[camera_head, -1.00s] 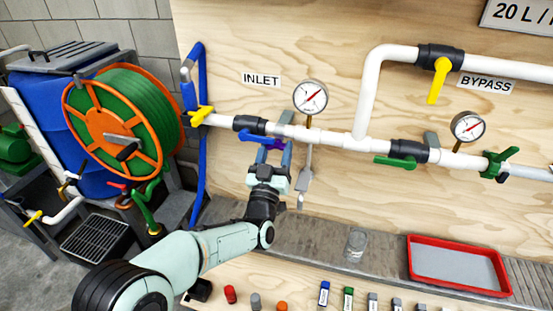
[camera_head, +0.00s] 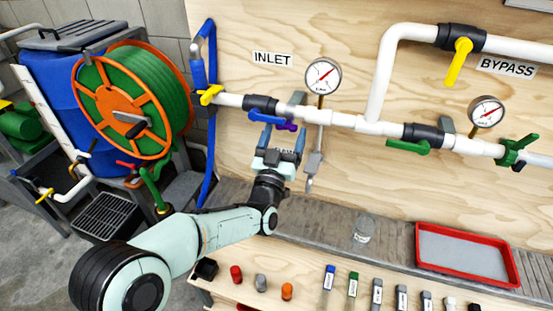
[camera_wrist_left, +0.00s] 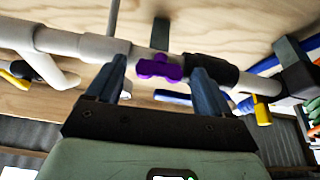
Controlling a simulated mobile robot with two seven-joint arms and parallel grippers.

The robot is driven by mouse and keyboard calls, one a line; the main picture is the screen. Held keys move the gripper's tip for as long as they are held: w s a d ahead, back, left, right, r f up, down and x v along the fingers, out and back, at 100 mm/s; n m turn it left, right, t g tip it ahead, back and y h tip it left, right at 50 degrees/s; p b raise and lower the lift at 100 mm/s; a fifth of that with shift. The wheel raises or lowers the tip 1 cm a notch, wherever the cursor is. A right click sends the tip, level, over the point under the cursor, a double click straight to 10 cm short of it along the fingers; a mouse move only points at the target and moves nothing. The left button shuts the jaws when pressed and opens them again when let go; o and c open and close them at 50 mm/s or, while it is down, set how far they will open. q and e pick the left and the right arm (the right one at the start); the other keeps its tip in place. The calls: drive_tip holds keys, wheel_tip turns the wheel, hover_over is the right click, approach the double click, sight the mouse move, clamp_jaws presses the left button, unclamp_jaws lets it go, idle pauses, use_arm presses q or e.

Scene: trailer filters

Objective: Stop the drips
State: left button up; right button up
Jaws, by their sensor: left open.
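My left gripper (camera_head: 284,138) is open, just below the inlet pipe (camera_head: 340,119). In the left wrist view its two fingers (camera_wrist_left: 159,82) stand apart, with a small purple handle (camera_wrist_left: 160,67) on the pipe showing between them. The purple handle (camera_head: 288,126) also shows in the head view, beside a blue lever (camera_head: 264,118) under a black valve body. I cannot tell whether the fingers touch either one. A yellow handle (camera_head: 210,95) is at the pipe's left end. A green lever (camera_head: 408,147) and a yellow bypass lever (camera_head: 462,60) are farther right. No drips are discernible. My right gripper is not in view.
Two gauges (camera_head: 323,75) stand on the pipe. A clear jar (camera_head: 363,230) and a red tray (camera_head: 420,262) are on the grey ledge. Several small coloured items line the front bench. A hose reel (camera_head: 119,114) and blue barrel (camera_head: 45,77) stand at left.

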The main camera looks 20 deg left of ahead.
use_arm(q)
drive_tip(key=b+v, duration=0.1)
drive_tip(key=v, duration=1.1)
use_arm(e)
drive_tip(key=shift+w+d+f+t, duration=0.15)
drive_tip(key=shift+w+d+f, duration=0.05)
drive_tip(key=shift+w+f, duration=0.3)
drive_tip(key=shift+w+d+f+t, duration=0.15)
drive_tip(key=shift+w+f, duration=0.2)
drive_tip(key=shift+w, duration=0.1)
